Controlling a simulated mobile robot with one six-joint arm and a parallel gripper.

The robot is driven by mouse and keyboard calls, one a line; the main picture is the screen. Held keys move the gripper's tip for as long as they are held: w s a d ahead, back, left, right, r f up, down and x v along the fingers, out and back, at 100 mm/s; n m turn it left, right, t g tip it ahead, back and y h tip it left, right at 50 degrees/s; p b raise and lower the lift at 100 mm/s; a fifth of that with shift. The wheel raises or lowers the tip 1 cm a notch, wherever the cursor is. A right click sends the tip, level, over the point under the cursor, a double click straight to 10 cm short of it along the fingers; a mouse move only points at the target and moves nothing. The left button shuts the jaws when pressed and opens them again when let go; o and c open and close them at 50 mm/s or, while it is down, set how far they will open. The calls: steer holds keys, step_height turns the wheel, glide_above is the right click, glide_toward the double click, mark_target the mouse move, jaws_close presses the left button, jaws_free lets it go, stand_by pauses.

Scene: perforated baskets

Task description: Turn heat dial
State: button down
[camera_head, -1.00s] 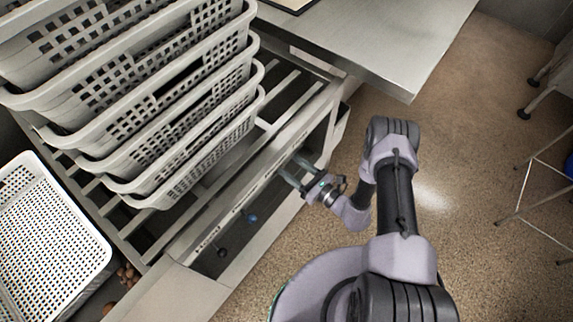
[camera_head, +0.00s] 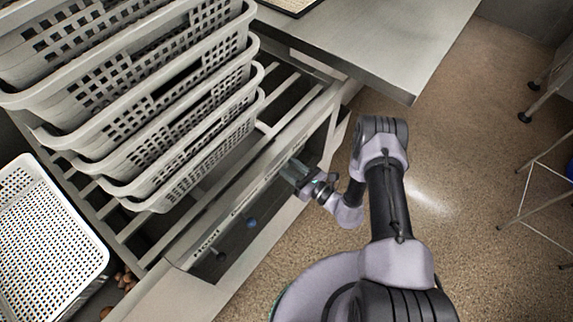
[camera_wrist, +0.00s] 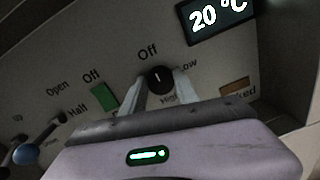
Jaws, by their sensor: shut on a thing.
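The heat dial (camera_wrist: 160,79) is a round black knob with a white pointer mark. It sits on a grey panel (camera_wrist: 75,58) labelled Off, Low and High, and its pointer is at or near Off in the wrist view. My gripper (camera_wrist: 160,92) is shut on the dial, one pale finger on each side. In the head view my gripper (camera_head: 293,172) is at the front panel of the unit under the stacked baskets, and the dial is hidden there. A display (camera_wrist: 218,17) above right of the dial reads 20 °C.
A green switch (camera_wrist: 104,97) and a lever with a blue knob (camera_wrist: 25,153) are left of the dial. Stacked grey baskets (camera_head: 150,90) stand on the rack, and a white basket (camera_head: 45,235) is at lower left. Floor (camera_head: 460,150) is open to the right.

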steer(key=shift+m, duration=0.3)
steer(key=shift+w+d+f+m+g, duration=0.1)
steer(key=shift+m+g, duration=0.2)
steer(key=shift+m, duration=3.75)
steer(key=shift+w+d+f+m+g, duration=0.1)
steer(key=shift+m+g, duration=0.2)
steer(key=shift+m, duration=3.75)
steer(key=c, duration=0.9)
jaws_free()
